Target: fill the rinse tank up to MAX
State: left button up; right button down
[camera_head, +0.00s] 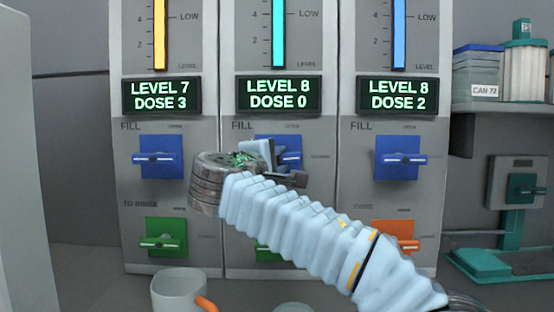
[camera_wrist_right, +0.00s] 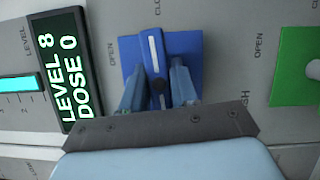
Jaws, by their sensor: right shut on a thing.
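The middle panel's display (camera_head: 278,95) reads LEVEL 8, DOSE 0, below a teal level gauge (camera_head: 279,35); its MAX mark is not in view. Its blue FILL valve (camera_wrist_right: 190,50) is gripped at the handle by my right gripper (camera_wrist_right: 159,88), which also shows in the head view (camera_head: 285,160). The handle points nearly toward the CLOSED label, slightly tilted. My wrist hides part of this valve and most of the green valve (camera_head: 265,254) below. The labels do not let me tell surely which part is the rinse tank. My left gripper is not in view.
The left display (camera_head: 161,97) reads LEVEL 7, DOSE 3; the right display (camera_head: 397,95) reads LEVEL 8, DOSE 2. Each has a blue valve (camera_head: 158,157) (camera_head: 401,159) below. A pale cup (camera_head: 178,292) with an orange handle stands low in front. A shelf (camera_head: 495,107) holds containers at right.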

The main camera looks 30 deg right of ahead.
jog(key=shift+f+m, duration=0.1)
jog(key=shift+m, duration=0.2)
dwell(0.4)
jog(key=c, duration=1)
grip_release()
jog(key=shift+o, duration=0.2)
jog(key=v, duration=1.3)
jog(key=shift+s+a+b, duration=0.2)
jog(key=shift+a+b, duration=0.15)
jog(key=shift+b, duration=0.05)
